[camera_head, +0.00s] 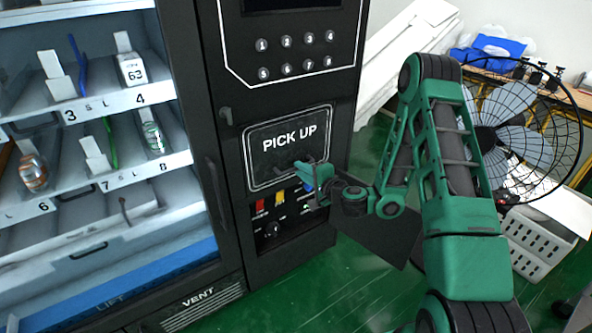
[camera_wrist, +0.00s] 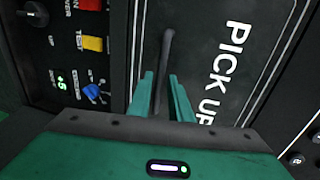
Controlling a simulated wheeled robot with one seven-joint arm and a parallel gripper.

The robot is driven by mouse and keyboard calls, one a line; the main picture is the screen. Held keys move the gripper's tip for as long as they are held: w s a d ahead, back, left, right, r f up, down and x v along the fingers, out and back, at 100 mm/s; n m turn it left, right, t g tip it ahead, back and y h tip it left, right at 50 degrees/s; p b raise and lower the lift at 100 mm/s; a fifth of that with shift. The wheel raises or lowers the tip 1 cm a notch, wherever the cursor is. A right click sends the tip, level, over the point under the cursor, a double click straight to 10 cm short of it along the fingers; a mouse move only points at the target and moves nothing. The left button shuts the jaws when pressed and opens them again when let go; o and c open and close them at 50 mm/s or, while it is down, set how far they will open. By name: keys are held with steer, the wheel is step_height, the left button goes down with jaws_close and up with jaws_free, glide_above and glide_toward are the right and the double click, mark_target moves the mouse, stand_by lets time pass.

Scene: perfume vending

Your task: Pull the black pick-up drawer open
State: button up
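The black pick-up drawer (camera_head: 290,143) is a framed panel marked PICK UP on the vending machine's right side. It looks flush with the machine front. In the wrist view the drawer (camera_wrist: 205,45) shows sideways, with a dark bar handle (camera_wrist: 167,48) standing out from it. My green gripper (camera_head: 311,172) is at the panel's lower edge. In the wrist view my gripper (camera_wrist: 161,84) is open, with one finger on each side of the handle. A gap shows between the fingers and the bar. The handle's lower end is hidden behind my gripper's body.
Red, yellow and blue switches (camera_head: 262,205) and a black knob (camera_head: 271,230) sit just below the drawer. A numbered keypad (camera_head: 294,56) is above. Glass-fronted shelves with perfumes (camera_head: 131,68) stand left. A fan (camera_head: 510,125) and white crate (camera_head: 535,240) stand right.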

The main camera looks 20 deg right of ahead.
steer(key=shift+x, duration=1.6)
jaws_close()
steer(key=shift+s, duration=0.15)
